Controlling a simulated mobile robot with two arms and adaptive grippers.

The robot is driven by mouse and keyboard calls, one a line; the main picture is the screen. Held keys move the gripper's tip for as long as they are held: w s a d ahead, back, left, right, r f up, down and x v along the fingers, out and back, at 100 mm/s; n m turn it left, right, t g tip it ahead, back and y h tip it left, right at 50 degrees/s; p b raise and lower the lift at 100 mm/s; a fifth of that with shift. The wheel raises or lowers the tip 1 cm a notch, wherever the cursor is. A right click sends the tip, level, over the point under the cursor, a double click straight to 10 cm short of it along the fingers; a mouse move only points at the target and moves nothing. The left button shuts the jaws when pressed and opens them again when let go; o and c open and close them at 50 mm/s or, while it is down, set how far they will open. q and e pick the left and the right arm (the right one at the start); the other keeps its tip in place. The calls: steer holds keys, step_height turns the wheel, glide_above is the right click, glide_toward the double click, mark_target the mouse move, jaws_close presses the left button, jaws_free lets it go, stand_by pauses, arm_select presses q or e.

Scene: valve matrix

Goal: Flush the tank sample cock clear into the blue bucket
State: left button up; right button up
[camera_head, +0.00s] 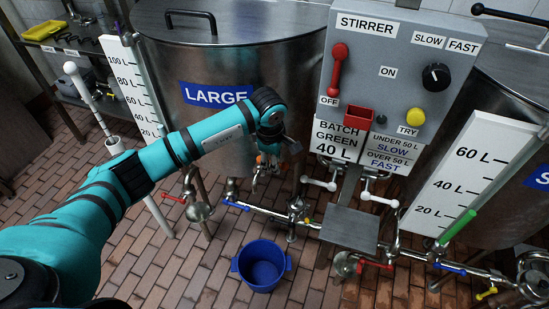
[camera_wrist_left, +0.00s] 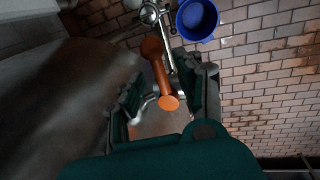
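The tank sample cock's orange handle (camera_wrist_left: 160,78) shows in the left wrist view, lying between my left fingers. In the head view only a bit of orange (camera_head: 260,159) shows by the LARGE tank, partly behind my wrist. My left gripper (camera_wrist_left: 167,88) is open around the handle, with its fingers apart; I cannot tell if either finger touches it. The blue bucket (camera_head: 262,267) stands upright on the floor below and looks empty. It also shows in the left wrist view (camera_wrist_left: 198,18). My right gripper is out of view.
The steel LARGE tank (camera_head: 230,65) stands behind my arm. Pipes with a red-handled valve (camera_head: 174,199) and a blue-handled valve (camera_head: 236,205) run low. The grey stirrer panel (camera_head: 403,60) is to the right. Brick floor (camera_head: 200,270) around the bucket is clear.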

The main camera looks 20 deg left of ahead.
arm_select(q)
steer(key=shift+f, duration=0.2)
jaws_close()
steer(key=shift+w+r, duration=0.1)
